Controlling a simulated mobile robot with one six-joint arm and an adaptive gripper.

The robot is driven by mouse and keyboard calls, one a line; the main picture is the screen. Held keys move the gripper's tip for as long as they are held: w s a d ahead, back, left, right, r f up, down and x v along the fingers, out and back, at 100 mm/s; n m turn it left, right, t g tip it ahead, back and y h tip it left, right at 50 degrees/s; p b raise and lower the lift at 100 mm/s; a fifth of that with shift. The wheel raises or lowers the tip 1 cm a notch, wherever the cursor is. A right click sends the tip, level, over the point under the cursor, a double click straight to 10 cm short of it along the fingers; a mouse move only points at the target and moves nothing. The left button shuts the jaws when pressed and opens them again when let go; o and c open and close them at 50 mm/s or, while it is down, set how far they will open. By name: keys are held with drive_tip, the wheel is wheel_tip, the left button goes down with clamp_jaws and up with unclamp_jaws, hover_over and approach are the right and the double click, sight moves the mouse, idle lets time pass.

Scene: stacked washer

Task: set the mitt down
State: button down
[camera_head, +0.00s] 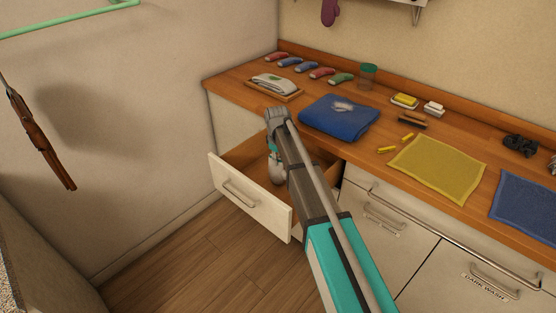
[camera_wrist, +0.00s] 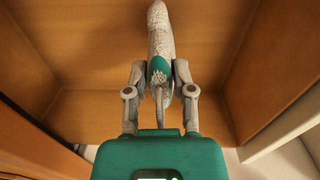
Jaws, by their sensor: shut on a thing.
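The mitt (camera_wrist: 158,35) is a long, mottled grey-white thing with a teal part near my fingers. My gripper (camera_wrist: 160,84) is shut on its near end in the wrist view, and the far end points away from me. In the head view the pale mitt (camera_head: 277,172) hangs below my wrist, inside the open drawer (camera_head: 234,190). My gripper is partly hidden behind my arm there. Whether the mitt touches the drawer floor cannot be told.
The wooden counter (camera_head: 455,142) holds a folded blue towel (camera_head: 340,120), a yellow cloth (camera_head: 437,168), a blue cloth (camera_head: 527,208), a tray of folded cloth (camera_head: 273,85) and several small items. Drawer walls stand close around my gripper. The floor (camera_head: 185,255) is clear.

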drive_tip(key=shift+f, duration=0.15)
drive_tip(key=shift+c, duration=2.2)
unclamp_jaws()
drive_tip(key=shift+r, duration=0.25)
wheel_tip(320, 180, up, 12)
drive_tip(key=p, duration=1.2)
drive_tip(key=shift+s+a, duration=0.15)
drive_tip(key=s+d+m, duration=1.1)
drive_tip(key=s+d, duration=1.2)
drive_tip(key=s, duration=0.2)
drive_tip(key=shift+s, duration=0.35)
